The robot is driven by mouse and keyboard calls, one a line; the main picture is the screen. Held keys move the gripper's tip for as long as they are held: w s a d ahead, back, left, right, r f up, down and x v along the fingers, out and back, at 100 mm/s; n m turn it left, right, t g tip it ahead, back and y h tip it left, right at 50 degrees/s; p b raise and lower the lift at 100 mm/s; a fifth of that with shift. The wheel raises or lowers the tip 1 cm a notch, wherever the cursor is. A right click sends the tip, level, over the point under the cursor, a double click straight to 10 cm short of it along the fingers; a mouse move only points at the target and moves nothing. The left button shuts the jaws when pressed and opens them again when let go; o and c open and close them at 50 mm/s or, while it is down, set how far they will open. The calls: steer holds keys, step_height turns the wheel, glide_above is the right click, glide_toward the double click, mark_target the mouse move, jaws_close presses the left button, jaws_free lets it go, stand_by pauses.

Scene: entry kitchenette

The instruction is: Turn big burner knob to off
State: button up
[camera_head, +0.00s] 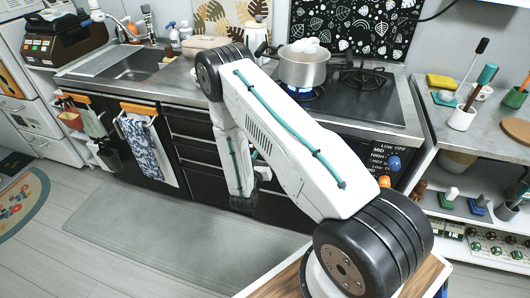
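The stove (375,105) has a black top with two burners. Blue flame (304,93) shows under a steaming pot (302,70) on the left burner. The right burner (364,77) is bare, with no flame visible. On the front panel, a blue knob (394,163) and an orange knob (384,181) show beside Low, OFF, MID and HIGH labels. I cannot tell which knob is for the big burner, or their exact settings. My white arm crosses in front of the stove and folds down before the drawers, left of the knobs. My gripper's fingers are hidden.
A sink (135,65) and counter lie to the left. A shelf unit (465,200) with brushes and small items stands close at the right. A wooden surface (425,270) is in the foreground. The floor mat (180,230) before the drawers is clear.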

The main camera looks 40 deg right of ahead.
steer(key=shift+x, duration=1.55)
steer(key=c, duration=1)
steer(key=shift+m, duration=0.3)
steer(key=shift+s+m, duration=0.1)
steer(key=shift+m, duration=2.6)
